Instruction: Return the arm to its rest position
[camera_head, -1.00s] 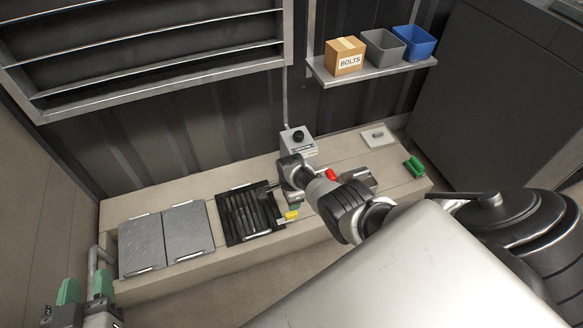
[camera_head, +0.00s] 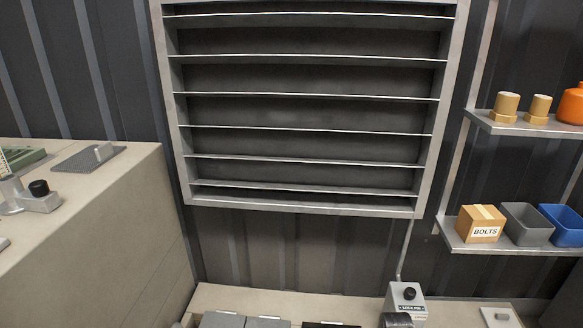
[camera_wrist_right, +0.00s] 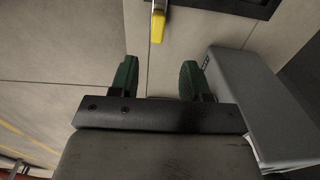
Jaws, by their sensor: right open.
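My right gripper (camera_wrist_right: 158,80) shows in the right wrist view with its two green fingers spread apart and nothing between them. A yellow handle (camera_wrist_right: 158,24) lies ahead of the fingertips, apart from them, at the edge of a dark frame (camera_wrist_right: 222,5). In the head view only a small dark piece, which seems to be my right arm, shows at the bottom edge, below the grey control box with a black knob (camera_head: 406,299). The rest of that arm is out of the head view. My left gripper is in neither current view.
A large louvred vent (camera_head: 300,207) fills the middle wall. At right, a shelf (camera_head: 470,246) holds a BOLTS box (camera_head: 481,225), a grey bin (camera_head: 526,225) and a blue bin (camera_head: 562,226). A beige counter (camera_head: 110,210) stands at left. A grey block (camera_wrist_right: 245,95) is close right of my right gripper.

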